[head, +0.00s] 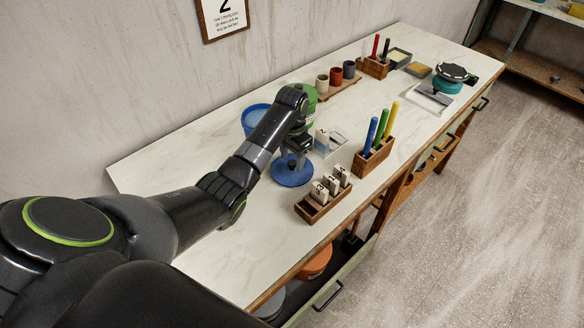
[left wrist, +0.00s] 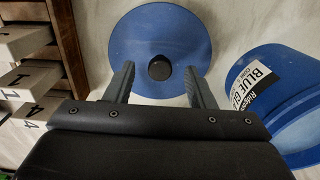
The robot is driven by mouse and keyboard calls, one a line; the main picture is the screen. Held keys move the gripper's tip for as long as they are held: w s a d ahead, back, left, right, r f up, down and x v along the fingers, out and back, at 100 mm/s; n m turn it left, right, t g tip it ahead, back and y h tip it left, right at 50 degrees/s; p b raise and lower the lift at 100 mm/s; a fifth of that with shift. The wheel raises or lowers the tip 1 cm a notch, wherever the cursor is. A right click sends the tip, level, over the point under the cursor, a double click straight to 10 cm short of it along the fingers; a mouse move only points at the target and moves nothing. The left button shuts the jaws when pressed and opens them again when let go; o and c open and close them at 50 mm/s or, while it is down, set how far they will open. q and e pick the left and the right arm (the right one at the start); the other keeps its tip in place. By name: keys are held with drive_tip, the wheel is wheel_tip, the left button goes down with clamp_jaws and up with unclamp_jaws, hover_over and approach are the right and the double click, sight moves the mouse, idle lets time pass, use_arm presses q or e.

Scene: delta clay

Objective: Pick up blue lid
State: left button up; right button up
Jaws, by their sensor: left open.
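The blue lid (head: 293,174) is a flat round disc with a dark knob at its centre, lying on the white worktop. It also shows in the left wrist view (left wrist: 143,40), with its knob (left wrist: 159,68) between the fingers. My left gripper (head: 292,157) is directly above the lid; in the wrist view its open fingers (left wrist: 157,82) stand on either side of the knob, apart from it. Whether the fingertips touch the lid cannot be told. My right gripper is not in view.
A blue bucket (head: 251,117) with a label stands beside the lid. A wooden box (head: 322,204) with numbered white blocks is at the right, and a pen holder (head: 373,158) is farther along. Small pots (head: 336,76) stand near the wall. Worktop to the left is clear.

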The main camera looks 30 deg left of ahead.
sight(292, 162)
use_arm(q)
drive_tip(key=shift+f, duration=0.9)
drive_tip(key=shift+c, duration=0.2)
drive_tip(key=c, duration=1)
drive_tip(key=shift+r, duration=0.15)
wheel_tip(292, 162, up, 9)
drive_tip(key=shift+f+b, duration=0.1)
drive_tip(key=shift+b, duration=0.3)
drive_tip(key=shift+f+b, duration=0.45)
drive_tip(key=shift+b, duration=0.3)
